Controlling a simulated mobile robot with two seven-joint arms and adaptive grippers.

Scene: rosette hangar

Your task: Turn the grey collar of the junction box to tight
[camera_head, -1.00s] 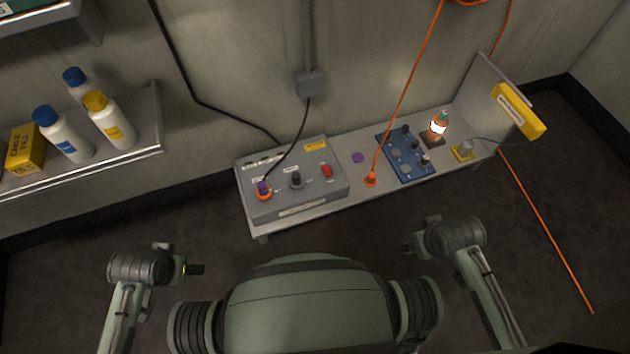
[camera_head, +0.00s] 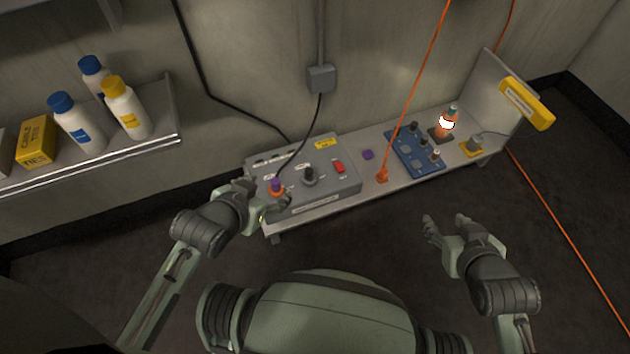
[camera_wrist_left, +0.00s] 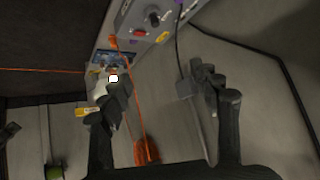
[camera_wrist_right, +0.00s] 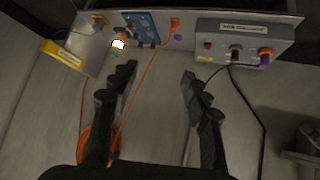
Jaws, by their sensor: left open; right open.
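A grey box (camera_head: 345,190) stands on the left part of the low bench. It carries a dark knob (camera_head: 309,175), a red switch (camera_head: 339,168) and an orange ring with a purple plug (camera_head: 276,185) and black cable. A small grey connector (camera_head: 475,143) sits on a yellow base (camera_head: 467,150) at the bench's right end. I cannot tell which part is the grey collar; no tight mark is legible. My left gripper (camera_head: 266,194) is open, empty, beside the grey box's left front, overlapping it in the head view. My right gripper (camera_head: 446,220) is open and empty before the bench.
A shelf (camera_head: 160,136) with bottles is at left. A wall box (camera_head: 321,78) hangs behind.

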